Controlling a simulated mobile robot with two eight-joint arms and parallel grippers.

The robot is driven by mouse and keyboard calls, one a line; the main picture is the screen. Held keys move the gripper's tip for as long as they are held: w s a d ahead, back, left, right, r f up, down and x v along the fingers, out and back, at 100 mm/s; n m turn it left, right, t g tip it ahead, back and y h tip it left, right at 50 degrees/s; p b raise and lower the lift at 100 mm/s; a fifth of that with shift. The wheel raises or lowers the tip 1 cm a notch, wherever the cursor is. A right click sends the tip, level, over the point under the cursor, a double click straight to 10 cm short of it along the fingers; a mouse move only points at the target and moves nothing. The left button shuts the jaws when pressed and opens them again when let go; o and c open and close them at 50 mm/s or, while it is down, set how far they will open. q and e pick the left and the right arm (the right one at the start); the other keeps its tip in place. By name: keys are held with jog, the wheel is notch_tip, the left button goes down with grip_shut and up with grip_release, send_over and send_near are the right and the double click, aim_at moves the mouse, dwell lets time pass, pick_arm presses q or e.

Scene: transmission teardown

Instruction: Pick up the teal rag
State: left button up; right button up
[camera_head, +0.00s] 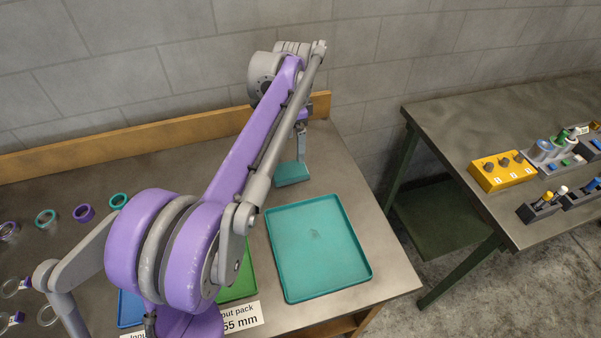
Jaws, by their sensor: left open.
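A small teal piece that looks like the folded teal rag (291,175) lies at the back of the table, just behind the large teal tray. My left arm, purple and grey, reaches up and over the table. Its left gripper (301,146) hangs down at the rag, partly hidden behind my arm. The fingers are open; I cannot tell whether they touch the rag. My right gripper is not in view.
The flat teal tray (318,250) is almost bare. A green tray (243,282) and a blue tray (130,310) are partly hidden by my arm. A wooden ledge (190,128) edges the back. A second table holds a yellow box (501,172).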

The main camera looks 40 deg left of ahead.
aim_at(294, 169)
pick_arm(q)
jog(key=shift+m, duration=0.3)
jog(key=f, duration=0.3)
jog(key=f+b, duration=0.1)
jog(key=f, duration=0.3)
jog(key=a+f, duration=0.1)
jog(key=f, duration=0.3)
jog(key=shift+w, duration=0.4)
jog(key=c, duration=1.3)
notch_tip(294, 169, up, 10)
jog(key=shift+p, duration=0.35)
jog(key=o, duration=0.9)
jog(key=shift+c, duration=0.2)
jog(key=c, duration=0.6)
jog(key=shift+o, duration=0.2)
